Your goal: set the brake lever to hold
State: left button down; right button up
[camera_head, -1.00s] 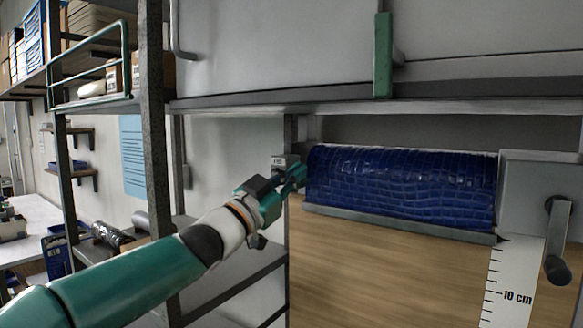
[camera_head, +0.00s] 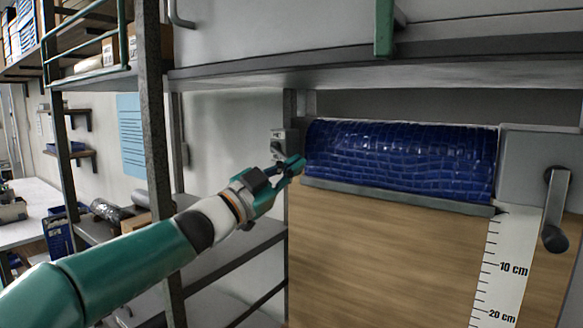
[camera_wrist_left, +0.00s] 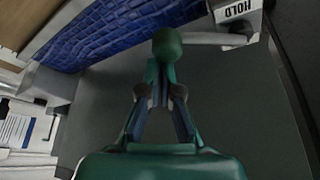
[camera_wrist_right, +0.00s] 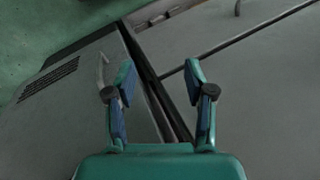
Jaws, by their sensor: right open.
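The brake lever (camera_wrist_left: 207,38) is a pale bar ending in a green ball knob (camera_wrist_left: 167,42) in the left wrist view. It runs leftward from a grey bracket marked HOLD (camera_wrist_left: 235,12). In the head view the small grey brake housing (camera_head: 279,138) is on the frame left of the blue roll; the lever is hard to make out there. My left gripper (camera_head: 295,164) is just below the housing. Its fingers (camera_wrist_left: 158,68) are drawn together with the tips at the knob; I cannot tell whether they grip it. My right gripper (camera_wrist_right: 160,75) is open and empty.
The blue roll (camera_head: 400,160) hangs right of my left gripper, above a wood-look panel (camera_head: 390,250). A crank handle (camera_head: 556,210) and a centimetre scale (camera_head: 505,265) are at the right. Grey panels (camera_wrist_right: 90,90) fill the right wrist view.

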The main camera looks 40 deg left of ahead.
pick_arm(q)
jog(key=shift+f, duration=0.2)
jog(key=s+d+b, duration=0.1)
jog(key=s, duration=0.8)
jog(key=shift+s+r+b, duration=0.15)
jog(key=shift+s+b, duration=0.05)
jog(key=shift+b, duration=0.2)
dwell(0.4)
